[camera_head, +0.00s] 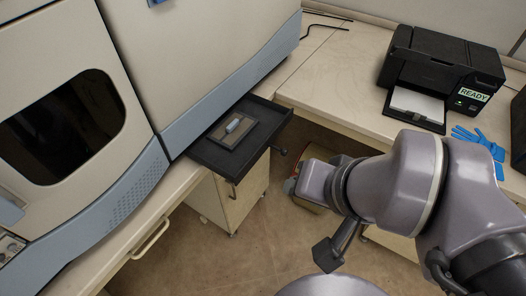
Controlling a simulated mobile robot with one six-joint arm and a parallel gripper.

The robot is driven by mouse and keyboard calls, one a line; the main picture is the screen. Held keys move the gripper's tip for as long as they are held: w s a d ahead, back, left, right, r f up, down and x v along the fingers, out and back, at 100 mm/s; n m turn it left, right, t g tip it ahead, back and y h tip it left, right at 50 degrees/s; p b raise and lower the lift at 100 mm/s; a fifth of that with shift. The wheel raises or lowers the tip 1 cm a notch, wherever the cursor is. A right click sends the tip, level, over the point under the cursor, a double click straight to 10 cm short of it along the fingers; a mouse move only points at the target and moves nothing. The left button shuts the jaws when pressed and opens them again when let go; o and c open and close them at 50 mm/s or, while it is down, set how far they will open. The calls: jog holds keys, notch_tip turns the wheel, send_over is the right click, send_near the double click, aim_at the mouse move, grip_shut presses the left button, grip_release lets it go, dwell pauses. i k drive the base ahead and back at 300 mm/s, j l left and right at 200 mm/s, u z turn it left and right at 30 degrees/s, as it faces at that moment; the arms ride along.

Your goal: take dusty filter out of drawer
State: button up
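A dark drawer (218,159) is pulled out from the lower side of the large spectrometer. The dusty filter (229,137), a flat grey-brown panel with a dark frame, lies in it. A small light grey handle (233,125) stands on top of the filter. My arm comes in from the right, well apart from the drawer. A dark block (328,255) at the end of a short rod hangs below my arm and seems to be my gripper. Its fingers cannot be made out, and nothing is visibly held.
The spectrometer (213,60) fills the left and rises beside the drawer. A black printer (440,69) and a blue glove (478,140) are on the right bench (335,85). A cabinet (240,195) stands below the drawer. Open floor (225,258) lies in front.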

aim_at(235, 127)
jog(key=i+j+z, duration=0.2)
jog(key=j, duration=0.15)
jog(key=i+j+z, duration=0.2)
jog(key=j, duration=0.15)
jog(key=i+j+z, duration=0.2)
jog(key=j, duration=0.2)
